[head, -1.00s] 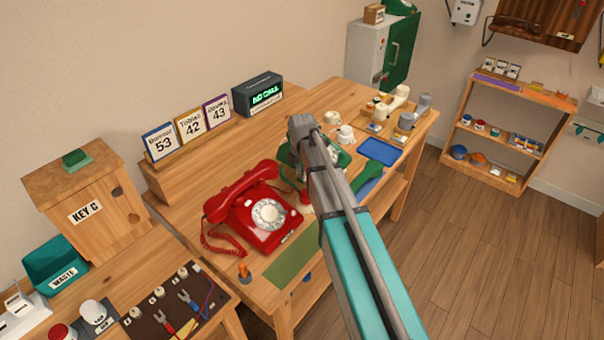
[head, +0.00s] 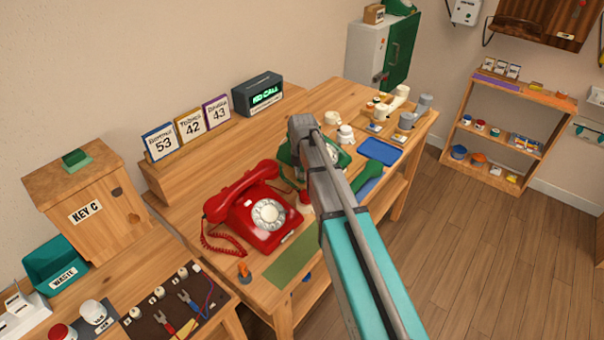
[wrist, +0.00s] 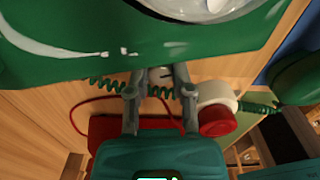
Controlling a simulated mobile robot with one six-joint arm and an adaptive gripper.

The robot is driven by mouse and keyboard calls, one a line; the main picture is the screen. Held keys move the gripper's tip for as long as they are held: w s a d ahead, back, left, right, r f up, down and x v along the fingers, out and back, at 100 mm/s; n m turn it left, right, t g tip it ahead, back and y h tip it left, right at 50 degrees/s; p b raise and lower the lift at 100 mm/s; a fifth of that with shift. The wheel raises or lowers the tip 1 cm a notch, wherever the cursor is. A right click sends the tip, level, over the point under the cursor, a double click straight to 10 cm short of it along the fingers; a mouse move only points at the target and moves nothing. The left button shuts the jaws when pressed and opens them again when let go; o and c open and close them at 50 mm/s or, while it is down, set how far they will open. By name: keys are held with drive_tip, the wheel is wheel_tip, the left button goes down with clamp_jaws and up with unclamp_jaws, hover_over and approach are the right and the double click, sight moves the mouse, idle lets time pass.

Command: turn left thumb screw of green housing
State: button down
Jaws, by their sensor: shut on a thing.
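The green housing (wrist: 150,45) is a green dial telephone body. It fills the top of the wrist view, with part of its pale dial (wrist: 205,8) at the upper edge. In the head view the housing (head: 286,155) is partly hidden behind my arm. My gripper (wrist: 159,76) is at the housing's lower edge, its two grey fingers shut on a small pale grey thumb screw (wrist: 160,77). The fingers hide part of the screw, and its turn angle cannot be told. In the head view my arm hides the fingertips.
A green coiled cord (wrist: 105,84) runs by the fingers. A red-and-white cylinder (wrist: 217,115) stands close to the right finger. The red telephone (head: 262,215) sits left of my arm. A blue tray (head: 380,151) and a green handset (head: 368,180) lie to the right.

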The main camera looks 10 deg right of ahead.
drive_tip(key=shift+n, duration=1)
drive_tip(key=shift+c, duration=2.4)
unclamp_jaws()
